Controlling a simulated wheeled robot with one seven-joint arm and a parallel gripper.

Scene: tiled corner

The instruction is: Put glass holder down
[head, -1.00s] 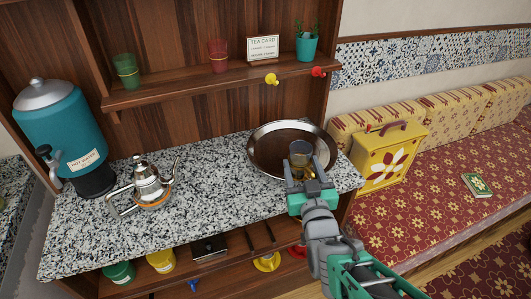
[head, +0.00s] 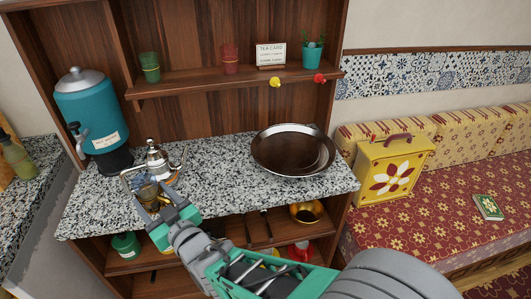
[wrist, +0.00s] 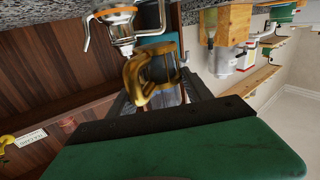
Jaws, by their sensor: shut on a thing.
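My gripper (head: 160,208) is shut on the golden glass holder (head: 149,192), with a clear glass showing in it. The gripper and holder are at the front left edge of the speckled counter (head: 225,165), just in front of the silver teapot (head: 158,165). In the wrist view, the golden holder (wrist: 138,80) sits between the fingers, its curved handle facing the camera, with the teapot (wrist: 112,25) close beside it. I cannot tell whether the holder touches the counter.
A round dark tray (head: 293,150) lies empty on the counter's right. A teal hot water urn (head: 93,115) stands at the back left. The middle of the counter is clear. A lower shelf holds a golden bowl (head: 306,212) and other items.

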